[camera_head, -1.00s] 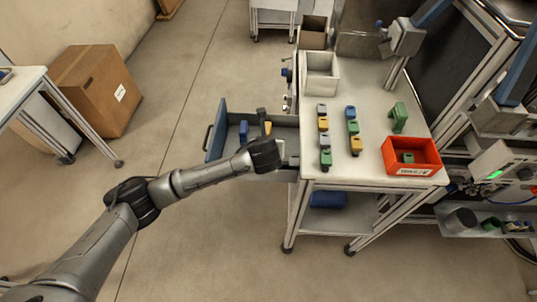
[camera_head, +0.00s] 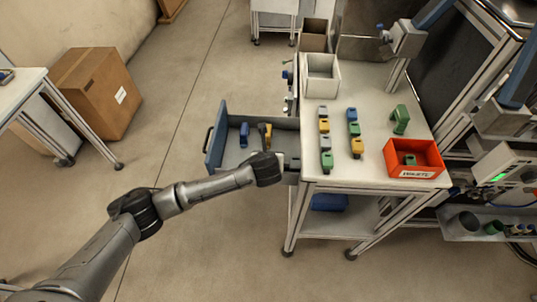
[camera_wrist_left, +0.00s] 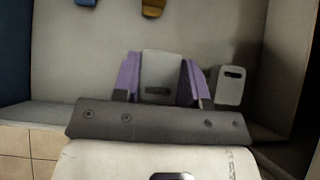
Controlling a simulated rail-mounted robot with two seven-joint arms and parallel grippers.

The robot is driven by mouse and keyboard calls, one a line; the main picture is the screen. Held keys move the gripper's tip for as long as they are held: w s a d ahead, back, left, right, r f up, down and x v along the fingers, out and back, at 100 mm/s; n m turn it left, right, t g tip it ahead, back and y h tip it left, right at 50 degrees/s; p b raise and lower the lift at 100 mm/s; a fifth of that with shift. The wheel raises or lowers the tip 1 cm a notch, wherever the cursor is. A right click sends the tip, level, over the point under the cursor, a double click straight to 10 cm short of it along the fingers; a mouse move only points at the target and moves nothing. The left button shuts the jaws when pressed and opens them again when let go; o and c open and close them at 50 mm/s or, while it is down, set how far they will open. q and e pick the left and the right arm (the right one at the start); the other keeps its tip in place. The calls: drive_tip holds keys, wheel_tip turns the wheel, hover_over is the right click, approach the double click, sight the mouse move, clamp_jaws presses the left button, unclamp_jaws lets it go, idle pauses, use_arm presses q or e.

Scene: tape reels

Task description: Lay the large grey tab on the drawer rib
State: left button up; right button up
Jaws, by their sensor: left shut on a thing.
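My left gripper (camera_wrist_left: 160,78) shows in the left wrist view with its purple fingers on both sides of a light grey tab (camera_wrist_left: 161,66). It is shut on this tab, inside or just above the open drawer (camera_head: 222,152). A second grey tab (camera_wrist_left: 229,86) with a dark slot lies just right of the fingers. In the head view my wrist hides the gripper and the held tab. I cannot pick out the drawer rib, nor tell whether the held tab touches the drawer floor.
In the drawer lie a blue tab (camera_head: 244,134) and a yellow-orange tab (camera_head: 268,136). The table (camera_head: 384,92) beside it bears two rows of coloured tabs, a green piece (camera_head: 400,118), a red bin (camera_head: 398,148) and a white bin (camera_head: 334,78).

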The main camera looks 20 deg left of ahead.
use_arm(q)
drive_tip(key=shift+f, duration=0.1)
drive_tip(key=o, duration=0.9)
drive_tip(key=shift+r+b, duration=0.45)
drive_tip(key=shift+b, duration=0.15)
drive_tip(key=p+v, duration=0.4)
drive_tip(key=v, duration=0.8)
drive_tip(key=shift+r, duration=0.15)
